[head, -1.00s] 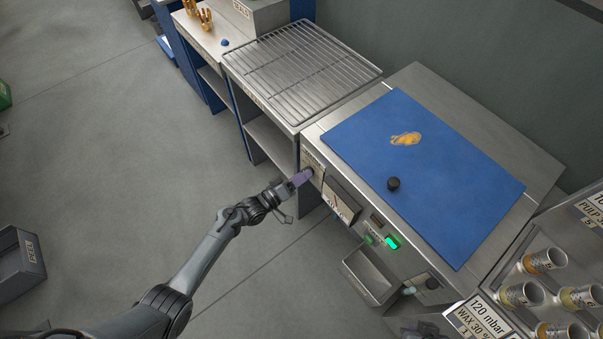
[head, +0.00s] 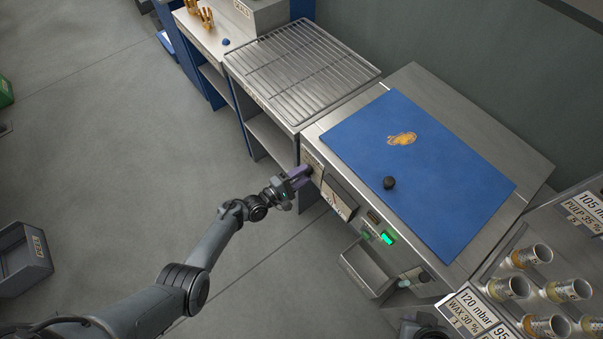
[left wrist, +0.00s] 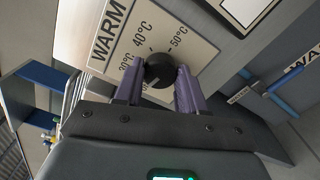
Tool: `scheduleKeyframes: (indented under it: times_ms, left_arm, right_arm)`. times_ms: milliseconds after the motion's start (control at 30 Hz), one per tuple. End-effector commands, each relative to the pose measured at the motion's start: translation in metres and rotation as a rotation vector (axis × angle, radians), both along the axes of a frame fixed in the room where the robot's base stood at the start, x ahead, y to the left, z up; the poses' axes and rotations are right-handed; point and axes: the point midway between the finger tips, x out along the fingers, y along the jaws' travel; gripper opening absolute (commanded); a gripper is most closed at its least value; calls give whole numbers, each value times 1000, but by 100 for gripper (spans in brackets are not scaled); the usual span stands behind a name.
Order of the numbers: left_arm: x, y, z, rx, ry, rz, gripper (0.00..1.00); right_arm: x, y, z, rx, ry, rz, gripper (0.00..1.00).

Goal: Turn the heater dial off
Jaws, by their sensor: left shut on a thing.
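The heater dial is a round black knob (left wrist: 160,71) on a pale WARM plate (left wrist: 128,40) marked with 30, 40 and 50 °C, seen in the left wrist view. In the head view the plate (head: 313,160) is on the machine's front, near its left end, and the dial is mostly hidden by the fingers. My left gripper (head: 302,174) has purple fingers, one on each side of the knob, shut on it; they also show in the left wrist view (left wrist: 160,86). The knob's exact setting is hard to read.
The machine has a blue top (head: 440,190) with a black knob (head: 389,183) on it. A green-lit switch (head: 388,239) and a grey tray (head: 366,270) are on its front. A wire rack (head: 300,70) stands beside it. The floor at left is mostly clear.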

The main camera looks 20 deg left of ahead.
Motion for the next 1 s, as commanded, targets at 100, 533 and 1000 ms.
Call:
scheduleKeyframes:
  times_ms: [100,533,1000]
  left_arm:
    - [0,0,1,-70,39,-1,9]
    - [0,0,1,-193,111,-1,9]
    - [0,0,0,-199,115,0,44]
  right_arm:
    - [0,0,3,0,0,-1,0]
    - [0,0,6,1,0,-1,0]
    - [0,0,6,0,0,-1,0]
